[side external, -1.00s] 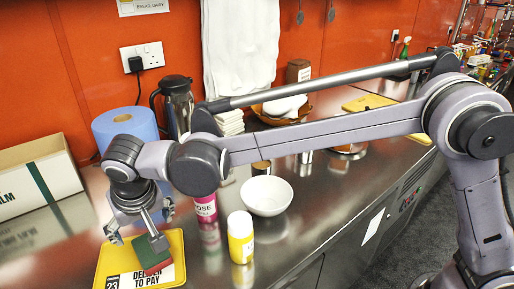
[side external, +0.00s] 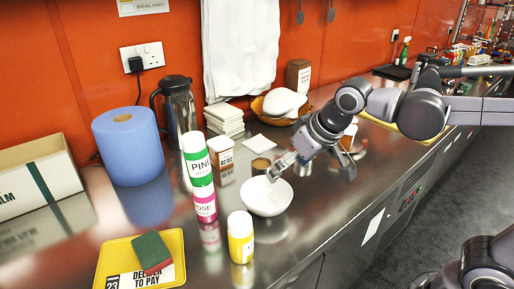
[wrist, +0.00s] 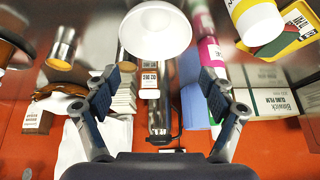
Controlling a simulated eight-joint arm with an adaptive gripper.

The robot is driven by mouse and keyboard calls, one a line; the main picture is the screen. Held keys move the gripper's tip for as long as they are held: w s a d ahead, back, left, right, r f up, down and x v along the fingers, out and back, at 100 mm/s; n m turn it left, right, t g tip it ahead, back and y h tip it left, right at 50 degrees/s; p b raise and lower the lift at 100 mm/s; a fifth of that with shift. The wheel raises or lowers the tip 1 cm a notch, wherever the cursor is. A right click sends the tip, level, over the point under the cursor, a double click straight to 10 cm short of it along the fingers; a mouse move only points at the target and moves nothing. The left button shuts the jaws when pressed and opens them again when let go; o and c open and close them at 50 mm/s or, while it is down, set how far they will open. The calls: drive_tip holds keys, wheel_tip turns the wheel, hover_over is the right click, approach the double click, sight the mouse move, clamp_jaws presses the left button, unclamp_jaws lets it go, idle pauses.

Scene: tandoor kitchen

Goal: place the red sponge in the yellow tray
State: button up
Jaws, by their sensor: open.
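The red sponge (side external: 153,260) has a green top layer and a red lower part. It lies inside the yellow tray (side external: 115,249) at the front left of the counter, on a white printed card. In the wrist view, the sponge (wrist: 282,37) and the tray (wrist: 301,14) show at the upper right, partly behind a yellow-and-white container. My gripper (side external: 312,168) is open and empty, well to the right of the tray, beside and above the white bowl. Its two spread fingers also show in the wrist view (wrist: 163,88), with nothing between them touching either one.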

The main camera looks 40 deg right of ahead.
drive_tip(key=s+d+f+t, duration=0.1)
drive_tip(key=s+d+f, duration=0.4)
drive_tip(key=s+d, duration=0.3)
drive_tip(key=shift+h, duration=0.3)
drive_tip(key=shift+f, duration=0.1)
idle(0.7)
